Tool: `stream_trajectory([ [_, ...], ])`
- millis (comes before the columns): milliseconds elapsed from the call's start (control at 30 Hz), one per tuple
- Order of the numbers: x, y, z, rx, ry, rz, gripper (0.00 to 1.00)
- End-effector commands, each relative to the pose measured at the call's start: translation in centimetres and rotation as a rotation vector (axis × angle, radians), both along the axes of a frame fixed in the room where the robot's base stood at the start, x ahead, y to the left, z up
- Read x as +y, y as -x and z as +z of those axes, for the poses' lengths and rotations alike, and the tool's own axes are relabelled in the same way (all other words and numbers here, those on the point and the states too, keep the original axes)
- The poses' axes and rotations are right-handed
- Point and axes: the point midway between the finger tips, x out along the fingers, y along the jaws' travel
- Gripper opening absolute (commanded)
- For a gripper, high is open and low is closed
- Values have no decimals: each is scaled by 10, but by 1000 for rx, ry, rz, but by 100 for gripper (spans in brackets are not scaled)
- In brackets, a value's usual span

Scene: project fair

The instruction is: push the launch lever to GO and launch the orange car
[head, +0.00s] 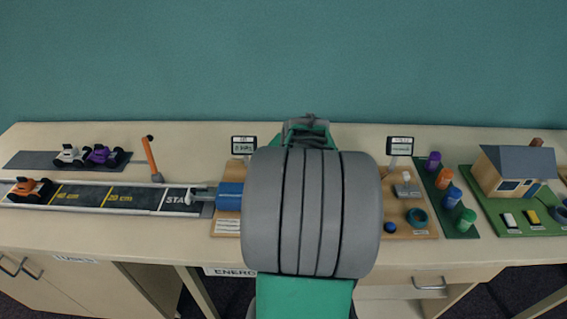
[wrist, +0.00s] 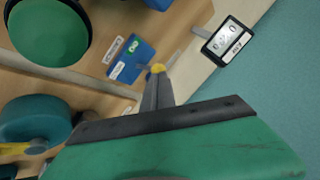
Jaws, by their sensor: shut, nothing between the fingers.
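The orange car (head: 31,189) stands on the dark track (head: 90,196) at its far left, beyond the yellow distance marks and away from START. The blue launcher block (head: 230,196) is at the track's right end. In the wrist view, a blue panel (wrist: 134,59) with white and green labels lies just beyond my fingers. My gripper (wrist: 156,76) is shut and empty. A small yellow piece (wrist: 157,69) shows at the fingertips; I cannot tell whether it is the lever's knob. My arm hides the fingers and the middle of the board in the head view.
White (head: 69,156) and purple (head: 104,156) cars stand on a grey mat behind the track. Two small displays (head: 243,146) (head: 400,147) stand at the back. Coloured canisters (head: 447,197) and a model house (head: 514,171) are on the right.

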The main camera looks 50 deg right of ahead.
Motion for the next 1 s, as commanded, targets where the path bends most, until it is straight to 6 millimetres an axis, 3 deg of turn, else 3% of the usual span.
stream_trajectory([
  [333,25,15,59,-2,2,-3,0],
  [500,39,22,79,-1,0,-1,0],
  [1000,46,23,82,0,0,6,0],
])
